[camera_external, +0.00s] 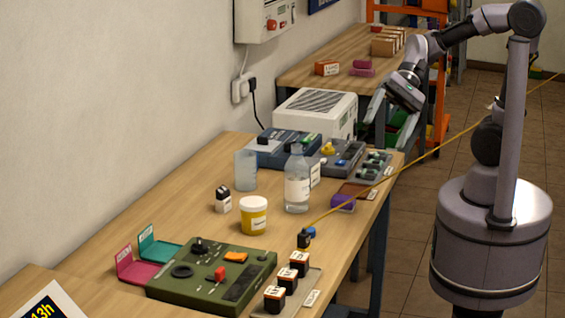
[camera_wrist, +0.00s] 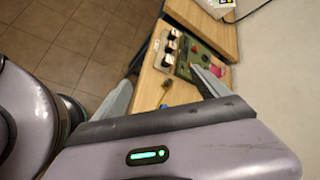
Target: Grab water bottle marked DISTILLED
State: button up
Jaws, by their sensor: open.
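A clear bottle (camera_external: 297,190) with a pale cap and a white label stands upright near the middle of the table; its label is too small to read. A white-labelled item (camera_external: 315,173) shows partly behind it. A translucent, bottle-like container (camera_external: 245,170) stands to its left, with no readable marking. My gripper (camera_external: 385,122) is up and to the right of the bottle, above the table's far right end, open and empty. In the wrist view both fingers of my gripper (camera_wrist: 163,90) are spread apart with nothing between them. I cannot make out the bottle in that view.
A yellow tub (camera_external: 253,216), a small white box (camera_external: 223,199) and a purple item (camera_external: 343,202) stand around the bottle. A yellow cable (camera_external: 420,157) crosses the table's right edge. A green control panel (camera_external: 212,277) lies in front; a white vented unit (camera_external: 316,110) stands behind.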

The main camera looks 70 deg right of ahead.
jog(key=w+d+r+m+t+y+p, duration=0.1)
jog(key=w+r+m+t+y, duration=0.1)
jog(key=w+m+t, duration=0.35)
jog(key=w+d+r+m+t+y+p, duration=0.1)
jog(key=w+d+r+m+t+y, duration=0.1)
jog(key=w+m, duration=0.55)
jog(key=w+d+f+m+t+h+p, duration=0.2)
jog(key=w+d+f+m+t+h, duration=0.4)
jog(key=w+d, duration=0.35)
jog(key=y, duration=0.1)
send_near(286, 182)
jog(key=w, duration=0.2)
jog(key=shift+w+d+m+g+b, duration=0.15)
jog(key=shift+w+m+g+b, duration=0.15)
jog(key=shift+g+b, duration=0.05)
jog(key=p+x, duration=0.2)
jog(key=x, duration=0.5)
jog(key=c, duration=1.8)
